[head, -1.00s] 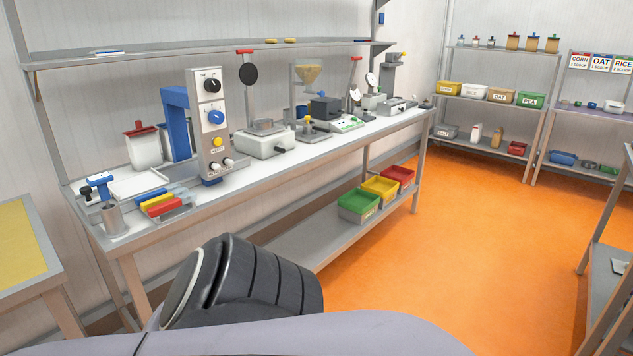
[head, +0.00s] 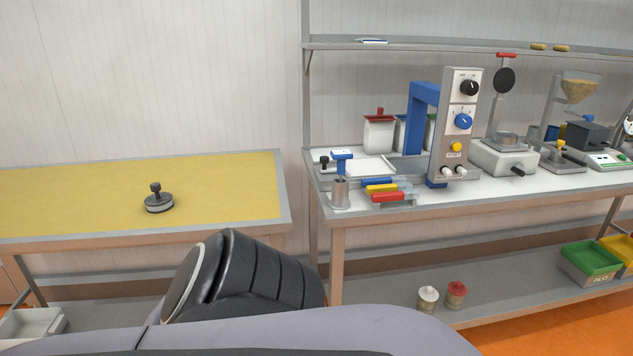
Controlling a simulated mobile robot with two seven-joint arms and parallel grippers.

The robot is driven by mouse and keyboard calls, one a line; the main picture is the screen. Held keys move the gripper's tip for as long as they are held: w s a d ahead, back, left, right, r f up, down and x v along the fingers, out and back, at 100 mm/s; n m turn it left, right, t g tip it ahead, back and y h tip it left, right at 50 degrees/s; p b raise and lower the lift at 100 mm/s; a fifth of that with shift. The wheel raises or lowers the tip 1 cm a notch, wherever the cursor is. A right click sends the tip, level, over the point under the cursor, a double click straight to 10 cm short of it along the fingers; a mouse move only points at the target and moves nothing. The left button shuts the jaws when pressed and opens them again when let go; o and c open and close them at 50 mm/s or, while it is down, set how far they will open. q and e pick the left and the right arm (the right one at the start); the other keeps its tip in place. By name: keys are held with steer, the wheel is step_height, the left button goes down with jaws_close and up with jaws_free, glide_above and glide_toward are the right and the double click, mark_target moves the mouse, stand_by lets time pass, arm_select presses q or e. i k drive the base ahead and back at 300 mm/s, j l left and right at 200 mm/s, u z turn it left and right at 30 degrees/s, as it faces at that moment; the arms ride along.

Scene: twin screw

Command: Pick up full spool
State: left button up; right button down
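Nothing in the head view can be clearly told as a full spool. Two small round items stand on the lower shelf of the right bench: one white-topped (head: 427,297) and one red-topped (head: 455,294). They are too small to tell whether either is a spool. Neither of my grippers shows; only a dark arm link and a pale body part of mine fill the bottom foreground and hide part of the floor and benches.
A yellow-topped table (head: 80,200) at left carries a dark knobbed disc (head: 159,200). A grey tray (head: 32,323) lies below it. The right bench (head: 490,194) holds a control panel (head: 460,125) and several instruments. A green bin (head: 590,259) stands on its lower shelf.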

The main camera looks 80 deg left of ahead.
mark_target(157, 203)
steer(key=u, duration=3.5)
steer(key=i+j, duration=0.35)
steer(key=j, duration=0.15)
steer(key=i+j, duration=0.35)
steer(key=j, duration=0.15)
steer(key=i+j, duration=0.35)
steer(key=j+u, duration=0.05)
steer(key=j, duration=0.1)
